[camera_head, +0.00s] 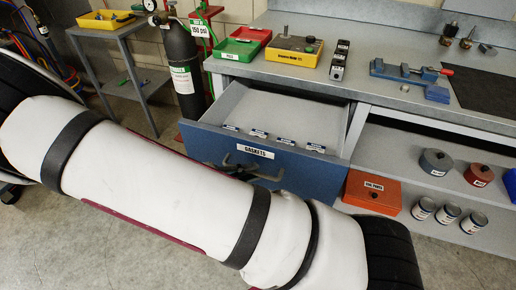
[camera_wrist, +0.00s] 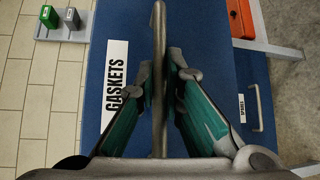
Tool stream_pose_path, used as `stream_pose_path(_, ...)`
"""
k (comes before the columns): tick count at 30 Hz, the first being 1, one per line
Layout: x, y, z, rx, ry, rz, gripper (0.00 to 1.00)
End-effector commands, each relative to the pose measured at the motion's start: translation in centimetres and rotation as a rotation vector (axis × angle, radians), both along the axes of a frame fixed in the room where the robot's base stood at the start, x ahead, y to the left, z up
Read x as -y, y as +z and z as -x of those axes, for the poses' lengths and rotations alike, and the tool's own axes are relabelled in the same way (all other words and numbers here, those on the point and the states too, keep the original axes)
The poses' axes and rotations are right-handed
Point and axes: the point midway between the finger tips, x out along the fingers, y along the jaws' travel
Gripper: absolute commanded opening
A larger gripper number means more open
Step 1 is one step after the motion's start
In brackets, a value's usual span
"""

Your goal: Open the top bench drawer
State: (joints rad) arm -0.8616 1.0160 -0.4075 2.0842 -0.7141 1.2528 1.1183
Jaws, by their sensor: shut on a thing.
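The top bench drawer (camera_head: 312,176), with a blue front labelled GASKETS, stands pulled out from under the grey bench top in the head view. Several small labelled items lie in a row inside it, behind the front. In the wrist view the blue front (camera_wrist: 100,35) fills the middle, with its white GASKETS label to the left. The grey bar handle (camera_wrist: 159,60) runs between the fingers. My gripper (camera_wrist: 173,75) is shut on this handle.
A lower drawer with a SPARES label and a bar handle (camera_wrist: 258,108) shows in the wrist view. An orange box (camera_head: 372,193) and several cans stand on the lower shelf at right. A dark gas cylinder (camera_head: 183,65) stands left of the bench. Trays and a blue vise (camera_head: 412,78) sit on top.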

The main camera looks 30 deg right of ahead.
Motion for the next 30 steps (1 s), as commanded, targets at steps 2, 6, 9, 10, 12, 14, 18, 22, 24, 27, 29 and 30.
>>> stream_pose_path(2,-1.2,0.2,0.7,-0.001,0.007,0.001,0.0)
stream_pose_path(6,-2.5,0.1,1.7,0.0,0.007,0.0,0.0)
stream_pose_path(9,-3.1,0.1,2.1,0.001,0.006,0.0,0.0)
stream_pose_path(10,-3.2,0.1,2.2,0.001,0.006,0.0,0.0)
stream_pose_path(12,-3.4,0.1,2.4,0.001,0.006,0.0,0.0)
stream_pose_path(14,-3.5,0.1,2.4,0.001,0.006,0.0,0.0)
stream_pose_path(18,-3.6,0.0,2.5,0.001,0.006,0.0,0.0)
stream_pose_path(22,-3.6,0.0,2.4,0.001,0.007,0.0,0.0)
stream_pose_path(24,-3.6,0.0,2.4,0.001,0.007,-0.001,0.0)
stream_pose_path(27,-3.5,0.0,2.4,0.002,0.006,-0.001,0.3)
stream_pose_path(29,-3.5,0.0,2.5,0.002,0.005,0.0,0.3)
stream_pose_path(30,-3.5,0.0,2.5,0.002,0.004,0.0,0.3)
